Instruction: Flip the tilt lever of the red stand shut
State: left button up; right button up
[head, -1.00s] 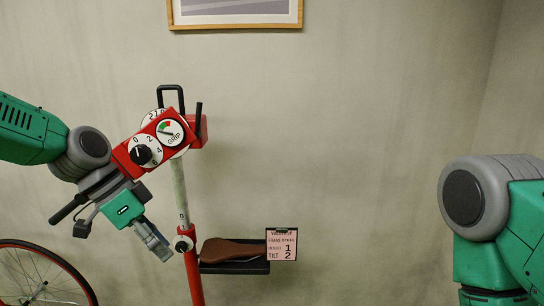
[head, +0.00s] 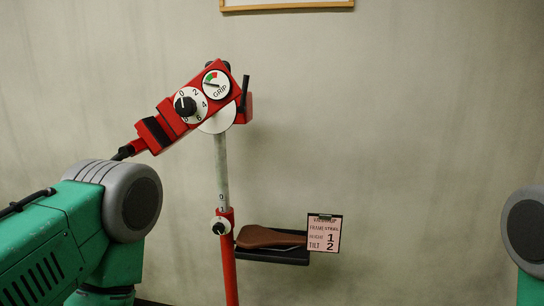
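The red stand's clamp head (head: 158,130) sits tilted on top of its post (head: 222,165), its jaw end pointing down and left. It carries a numbered dial (head: 188,106) with its pointer near 0 and a GRIP gauge (head: 216,85). A black lever (head: 245,92) stands nearly upright at the head's right. I cannot tell for certain which is the tilt lever. My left arm is at lower left, clear of the head. Neither gripper is in view.
A brown saddle (head: 268,237) sits over a black tray (head: 285,257) on the post's right. A card (head: 325,233) beside it reads height 1, tilt 2. A small round knob (head: 220,227) is on the post. The wall at right is clear.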

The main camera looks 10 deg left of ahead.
aim_at(243, 108)
jog(key=i+j, duration=0.1)
jog(key=j, duration=0.75)
jog(key=i+j, duration=0.15)
jog(key=j, duration=0.3)
jog(key=i+j, duration=0.1)
jog(key=j, duration=0.35)
